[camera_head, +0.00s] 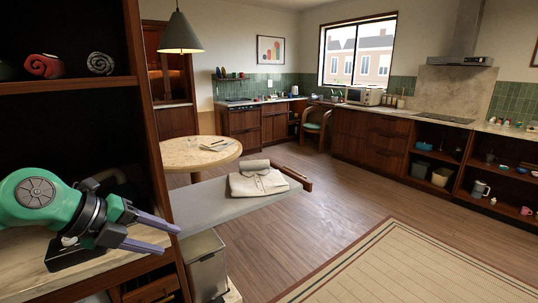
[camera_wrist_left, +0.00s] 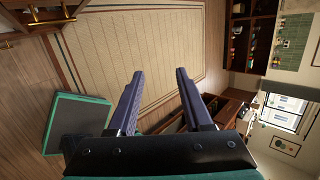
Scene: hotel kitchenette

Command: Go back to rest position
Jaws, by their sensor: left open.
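My left gripper (camera_head: 170,238) comes in from the left edge of the head view, at the front of the wooden shelf unit. Its two purple-grey fingers point right and are apart, with nothing between them. In the left wrist view the same fingers (camera_wrist_left: 159,74) are spread and empty, with the patterned rug in the background. My right gripper is not in view.
A shelf board (camera_head: 30,252) lies below my left arm, with a black object (camera_head: 75,257) on it, partly hidden. The shelf's upright (camera_head: 145,120) stands close behind. A grey board (camera_head: 215,205) bears folded clothes (camera_head: 258,183). The rug (camera_head: 400,265) is clear.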

